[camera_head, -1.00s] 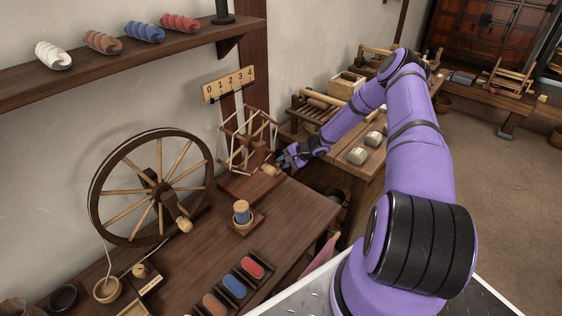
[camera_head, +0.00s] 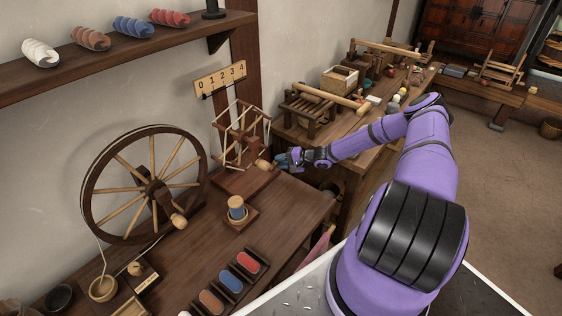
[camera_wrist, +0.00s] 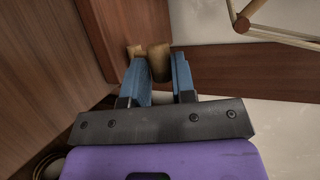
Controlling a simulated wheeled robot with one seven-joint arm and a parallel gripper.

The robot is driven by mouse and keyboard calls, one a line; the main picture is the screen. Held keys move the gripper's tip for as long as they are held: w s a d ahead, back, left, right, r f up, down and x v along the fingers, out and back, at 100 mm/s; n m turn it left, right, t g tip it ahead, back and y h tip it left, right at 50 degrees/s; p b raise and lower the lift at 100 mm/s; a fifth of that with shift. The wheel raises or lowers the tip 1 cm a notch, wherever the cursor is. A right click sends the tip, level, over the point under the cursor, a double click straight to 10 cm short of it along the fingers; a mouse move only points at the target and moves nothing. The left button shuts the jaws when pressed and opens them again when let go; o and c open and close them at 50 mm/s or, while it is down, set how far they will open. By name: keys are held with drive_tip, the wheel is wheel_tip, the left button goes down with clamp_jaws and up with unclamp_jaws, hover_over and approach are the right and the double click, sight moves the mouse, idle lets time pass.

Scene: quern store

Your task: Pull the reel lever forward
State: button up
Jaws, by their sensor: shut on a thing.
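The reel (camera_head: 240,136), a frame of light wooden bars on a dark base, stands at the back of the dark wooden bench. Its lever, with a pale wooden knob (camera_head: 263,165), sticks out at the reel's right side. My gripper (camera_head: 279,161) comes in from the right at the lever's end. In the wrist view its blue fingers (camera_wrist: 160,76) are on either side of the pale wooden knob (camera_wrist: 158,60), shut on it. The fingers partly hide the knob. Part of the reel's frame (camera_wrist: 243,22) shows at the upper right there.
A large spinning wheel (camera_head: 145,185) stands left of the reel. A spool on a square base (camera_head: 237,208) and a tray of coloured rolls (camera_head: 230,283) lie nearer. A numbered plate (camera_head: 220,78) hangs above the reel. A second bench (camera_head: 352,162) stands behind my forearm.

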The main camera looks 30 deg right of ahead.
drive_tip(key=shift+s+a+f, duration=0.1)
drive_tip(key=shift+a+f, duration=0.1)
drive_tip(key=o, duration=0.9)
drive_tip(key=shift+d, duration=0.1)
drive_tip(key=shift+s+d+r, duration=0.25)
drive_tip(key=shift+d, duration=0.15)
drive_tip(key=v, duration=0.9)
drive_tip(key=shift+s+d+r, duration=0.1)
drive_tip(key=shift+s+r, duration=0.05)
drive_tip(key=shift+s, duration=0.15)
drive_tip(key=shift+r, duration=0.1)
